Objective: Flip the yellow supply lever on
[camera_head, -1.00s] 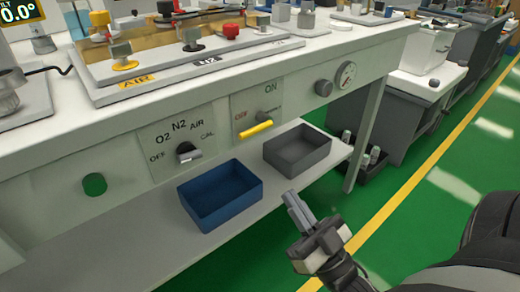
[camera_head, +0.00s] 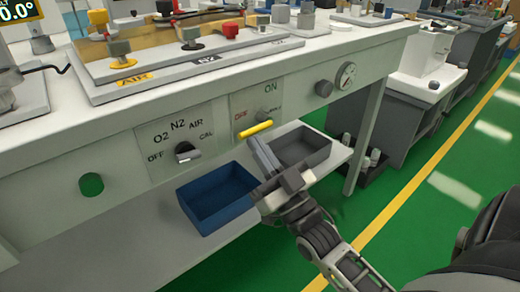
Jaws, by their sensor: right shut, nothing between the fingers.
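The yellow supply lever (camera_head: 256,130) sticks out from a small plate (camera_head: 245,105) on the bench front, below the ON and OFF labels. It lies nearly level, its outer end toward the left under the OFF side. My right gripper (camera_head: 261,152) is shut and empty. Its fingertips are just below the lever in the picture; I cannot tell whether they touch it. My left gripper is not in view.
A blue bin (camera_head: 218,203) and a grey bin (camera_head: 310,147) stand on the lower shelf. Green floor is open on the right.

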